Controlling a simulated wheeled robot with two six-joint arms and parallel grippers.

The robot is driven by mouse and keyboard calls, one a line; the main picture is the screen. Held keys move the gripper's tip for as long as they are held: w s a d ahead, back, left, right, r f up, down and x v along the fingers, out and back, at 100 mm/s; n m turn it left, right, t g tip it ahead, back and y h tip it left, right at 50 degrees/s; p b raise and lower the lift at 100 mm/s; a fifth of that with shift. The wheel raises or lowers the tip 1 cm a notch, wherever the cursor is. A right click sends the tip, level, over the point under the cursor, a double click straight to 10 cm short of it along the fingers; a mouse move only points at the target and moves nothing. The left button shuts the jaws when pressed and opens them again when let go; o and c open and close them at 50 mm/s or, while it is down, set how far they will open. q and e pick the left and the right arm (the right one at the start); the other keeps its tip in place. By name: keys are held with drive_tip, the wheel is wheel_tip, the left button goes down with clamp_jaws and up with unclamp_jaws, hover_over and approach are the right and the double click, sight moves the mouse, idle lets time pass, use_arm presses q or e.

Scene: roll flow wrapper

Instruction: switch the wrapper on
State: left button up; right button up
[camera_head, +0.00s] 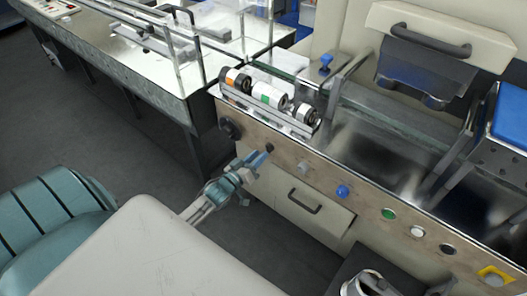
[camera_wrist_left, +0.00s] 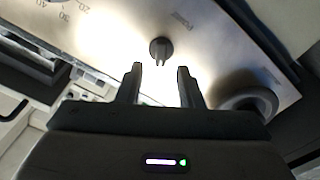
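The wrapper's front panel (camera_head: 330,182) is a metal strip with a row of controls. My left gripper (camera_head: 260,160) is close in front of the switch. In the left wrist view my left gripper (camera_wrist_left: 159,70) has its two fingers apart, with the switch beyond the gap, and nothing is between them.
A larger dark knob (camera_head: 229,128) is left of the switch. A blue button (camera_head: 342,191), a green button (camera_head: 388,214) and a yellow-based control (camera_head: 495,275) lie further right. A drawer handle (camera_head: 304,202) is below the panel. Rollers (camera_head: 268,95) stand above it.

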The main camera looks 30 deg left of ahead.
sight(266, 148)
use_arm(q)
drive_tip(key=shift+w, duration=1.55)
drive_tip(key=shift+w+d+p, duration=0.1)
drive_tip(key=shift+w+p, duration=0.05)
drive_tip(key=shift+p, duration=0.15)
clamp_jaws()
use_arm(e)
drive_tip(key=shift+s+a+r, duration=0.1)
drive_tip(key=shift+s+a, duration=0.05)
drive_tip(key=shift+s, duration=0.1)
